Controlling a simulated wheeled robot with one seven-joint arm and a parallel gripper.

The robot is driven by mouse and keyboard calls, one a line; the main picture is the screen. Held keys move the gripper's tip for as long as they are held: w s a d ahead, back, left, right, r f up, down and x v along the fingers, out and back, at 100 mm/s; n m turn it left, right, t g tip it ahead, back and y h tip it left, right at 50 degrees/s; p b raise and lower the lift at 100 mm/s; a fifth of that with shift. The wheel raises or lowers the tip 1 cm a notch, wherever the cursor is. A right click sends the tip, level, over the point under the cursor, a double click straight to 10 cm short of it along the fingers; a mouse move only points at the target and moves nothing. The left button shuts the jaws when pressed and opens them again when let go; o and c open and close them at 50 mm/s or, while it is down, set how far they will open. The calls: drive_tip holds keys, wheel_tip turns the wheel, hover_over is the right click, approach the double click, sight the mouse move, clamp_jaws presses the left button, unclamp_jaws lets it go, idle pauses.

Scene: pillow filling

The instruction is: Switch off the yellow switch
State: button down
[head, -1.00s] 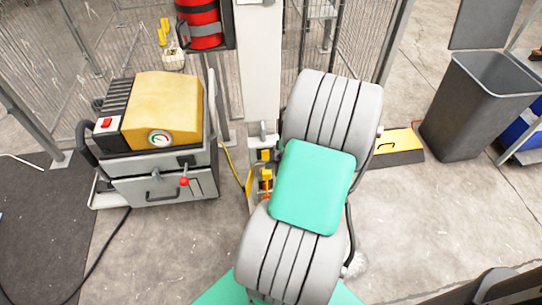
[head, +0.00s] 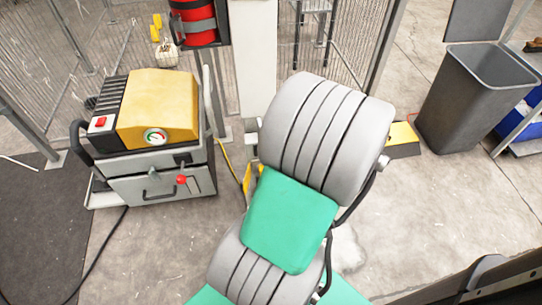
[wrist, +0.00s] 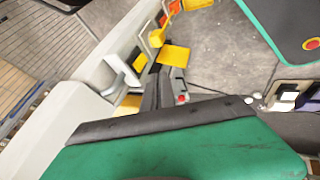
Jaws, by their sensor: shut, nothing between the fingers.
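Several yellow parts sit along the pale post in the wrist view: a flat yellow flap (wrist: 173,55), a yellow block (wrist: 157,38) and a yellow piece on a white bracket (wrist: 140,63). I cannot tell for certain which one is the yellow switch, or its position. My gripper (wrist: 157,70) shows as dark fingers beyond the green part of my arm; it is shut and empty. Its tips appear close to the flap and bracket; contact is unclear. In the head view my arm hides the gripper and most of the post's foot; only yellow slivers (head: 247,178) show.
A yellow machine (head: 158,105) with a gauge and red rocker stands left of the post (head: 253,60). A red extinguisher (head: 194,22) hangs beside the post. A grey bin (head: 468,100) stands right. Wire fencing runs behind.

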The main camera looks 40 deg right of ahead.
drive_tip(key=w+d+r+b+x, duration=0.1)
drive_tip(key=d+b+x, duration=0.1)
drive_tip(key=x, duration=1)
drive_tip(key=shift+w+b, duration=0.45)
drive_tip(key=shift+b, duration=0.25)
drive_tip(key=shift+d+f, duration=0.15)
drive_tip(key=shift+w+d+f+b, duration=0.1)
drive_tip(key=shift+f+b, duration=0.3)
drive_tip(key=shift+b, duration=0.5)
wheel_tip(320, 180, up, 2)
drive_tip(key=shift+r+p, duration=0.2)
drive_tip(key=shift+p, duration=0.55)
